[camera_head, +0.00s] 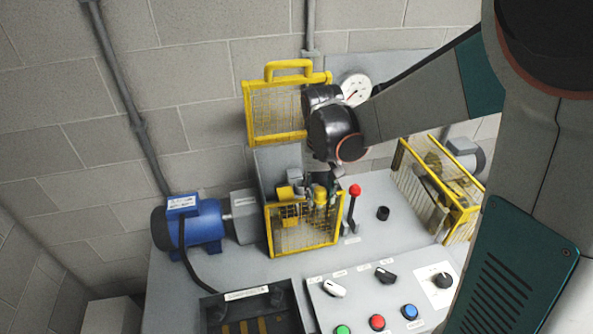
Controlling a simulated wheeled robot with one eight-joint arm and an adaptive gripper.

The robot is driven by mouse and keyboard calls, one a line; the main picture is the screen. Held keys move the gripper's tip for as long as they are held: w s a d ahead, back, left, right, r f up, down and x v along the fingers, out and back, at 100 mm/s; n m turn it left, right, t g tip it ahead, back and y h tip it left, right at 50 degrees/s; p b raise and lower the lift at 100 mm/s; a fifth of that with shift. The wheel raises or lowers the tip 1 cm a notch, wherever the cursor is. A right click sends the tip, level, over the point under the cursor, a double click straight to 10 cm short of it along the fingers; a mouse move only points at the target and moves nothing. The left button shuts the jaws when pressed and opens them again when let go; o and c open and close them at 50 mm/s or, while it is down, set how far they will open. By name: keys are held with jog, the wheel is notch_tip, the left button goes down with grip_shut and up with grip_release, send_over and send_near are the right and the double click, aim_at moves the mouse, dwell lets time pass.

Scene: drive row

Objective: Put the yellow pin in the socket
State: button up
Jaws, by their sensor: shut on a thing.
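My gripper (322,188) points down at the yellow mesh guard box in the middle of the bench. It is small and partly hidden by my wrist and the mesh. It is shut on a yellow piece (319,194), which looks like the yellow pin. Another yellow part (286,193) sits just left of it, by the grey housing. I cannot make out the socket; the mesh and the gripper cover that area, so whether the pin touches it cannot be told.
The yellow mesh guard box (306,238) surrounds the work spot, with a raised yellow mesh lid (274,113) behind. A red-knobbed lever (354,203) stands close at right. A blue motor (190,226) is at left, another yellow cage (437,192) at right, and a button panel (352,307) in front.

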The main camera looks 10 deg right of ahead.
jog(key=shift+w+r, duration=0.3)
jog(key=shift+r, duration=0.05)
jog(key=w, duration=1.8)
notch_tip(320, 180, down, 7)
jog(key=shift+s+f+b, duration=0.1)
jog(key=shift+b, duration=0.45)
jog(key=shift+f, duration=2.4)
jog(key=shift+b, duration=0.3)
jog(key=shift+f, duration=0.2)
jog(key=o, duration=1.1)
jog(key=shift+o, duration=0.2)
jog(key=shift+r, duration=0.15)
